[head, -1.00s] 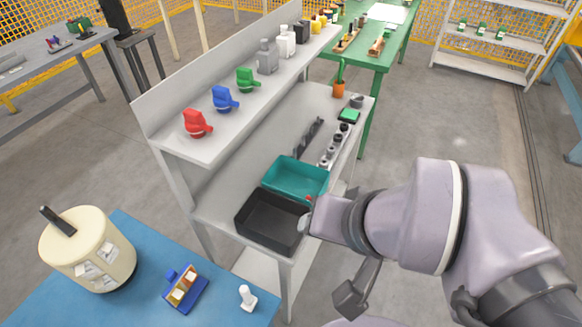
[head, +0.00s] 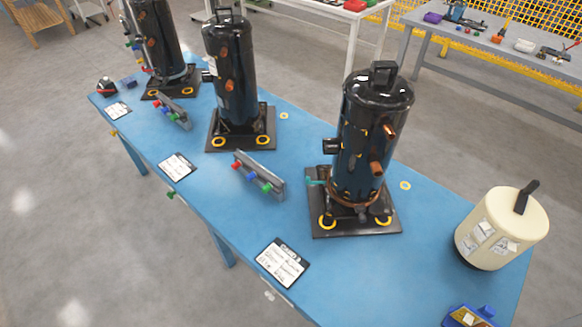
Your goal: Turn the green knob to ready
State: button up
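A grey knob panel (head: 262,170) stands on the blue table beside the right-hand black compressor. It carries a red knob, a blue knob (head: 252,177) and a green knob (head: 267,188). A second, similar panel (head: 174,112) stands further left and back, with small coloured knobs. A small green part (head: 171,194) shows at the table's front edge. The knobs are too small to read a setting or a "ready" mark. My gripper is not in view.
Several black compressors (head: 372,125) stand on dark base plates on the blue table (head: 225,195). White label cards (head: 283,263) lie along the front edge. A cream canister (head: 500,230) and blue box (head: 470,317) are at right. Grey floor is free in front.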

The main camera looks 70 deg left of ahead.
aim_at(170, 195)
jog(key=j+u, duration=0.1)
jog(key=u, duration=2.75)
jog(key=j, duration=0.1)
